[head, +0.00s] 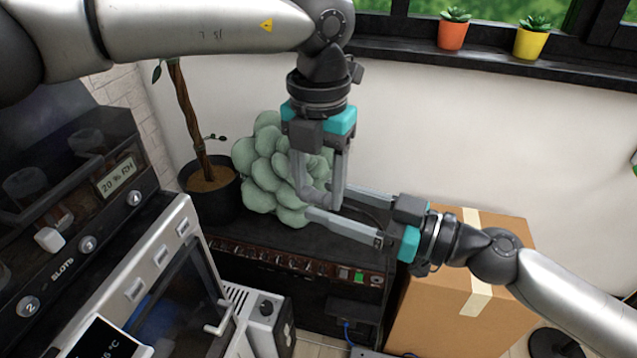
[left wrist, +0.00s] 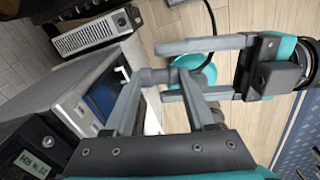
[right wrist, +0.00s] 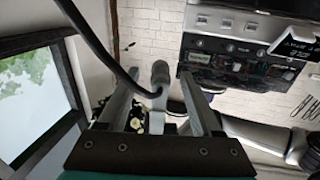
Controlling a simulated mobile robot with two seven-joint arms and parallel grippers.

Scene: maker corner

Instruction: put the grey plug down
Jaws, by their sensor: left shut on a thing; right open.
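The grey plug (head: 316,197) is in the air in front of the green foliage. My left gripper (head: 320,204) points down and is shut on it; the left wrist view shows the plug (left wrist: 156,77) between those fingertips. A black cable (right wrist: 105,55) runs to the plug (right wrist: 160,75) in the right wrist view. My right gripper (head: 313,201) comes in from the right, open, its fingertips on either side of the plug with gaps showing. The fingers partly hide the plug in the head view.
A dark bench (head: 240,228) lies behind and below the grippers, with a potted plant (head: 212,198) on the left. A cardboard box (head: 430,305) stands at right. A silver oven-like machine (head: 150,270) and a dark slotted unit (head: 75,200) take up the left.

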